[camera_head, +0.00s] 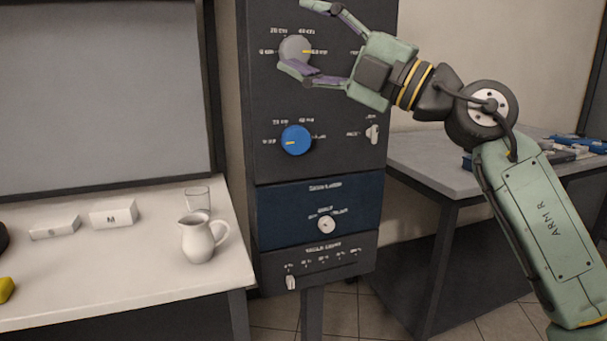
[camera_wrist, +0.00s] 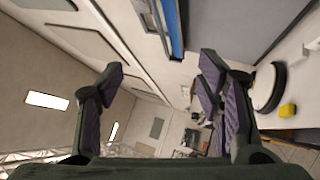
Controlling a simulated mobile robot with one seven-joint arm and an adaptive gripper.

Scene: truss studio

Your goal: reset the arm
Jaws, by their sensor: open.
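My arm comes up from the lower right in the head view, bent at the elbow, and reaches left across the front of the dark control panel (camera_head: 345,165). My gripper (camera_head: 298,38) is open, its two fingers spread one above the other in front of the panel's upper part. Nothing is between the fingers. A grey knob (camera_head: 296,50) with a yellow mark shows behind the gap; I cannot tell that anything touches it. In the wrist view, my gripper (camera_wrist: 160,85) shows both fingers wide apart, with only the far room between them.
The white table (camera_head: 120,270) at left bears a white pitcher (camera_head: 198,240), a glass (camera_head: 197,198) and two white boxes (camera_head: 113,213). A blue knob (camera_head: 296,140) sits lower on the panel. A grey table (camera_head: 440,175) stands behind my arm. A yellow object (camera_wrist: 287,110) shows at right.

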